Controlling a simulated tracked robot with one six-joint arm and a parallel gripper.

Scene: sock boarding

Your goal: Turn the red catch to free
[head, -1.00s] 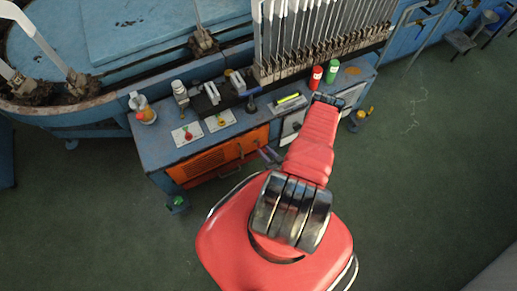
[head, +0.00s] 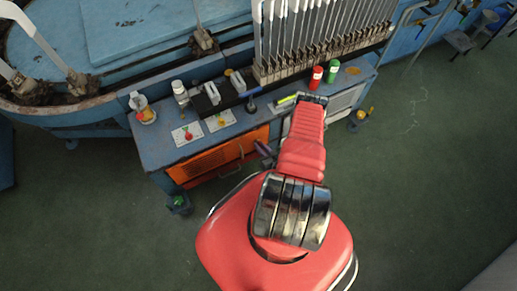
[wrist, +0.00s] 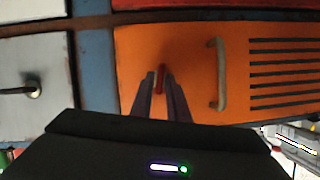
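The red catch (wrist: 160,78) is a small narrow upright piece on the orange door (wrist: 190,45) in the wrist view, left of the door's handle. My gripper (wrist: 160,82) faces the door with one finger on each side of the catch. The fingers stand a little apart and look open; whether either touches the catch is unclear. In the head view, my gripper (head: 263,147) shows as dark fingers by the right end of the orange door (head: 205,162). The catch cannot be made out there.
A curved handle (wrist: 217,74) and dark slots lie right of the catch. A grey door (wrist: 35,70) with its own handle is to the left, past a blue post (wrist: 93,70). On the bench top stand a red cup (head: 316,77) and a green cup (head: 333,71).

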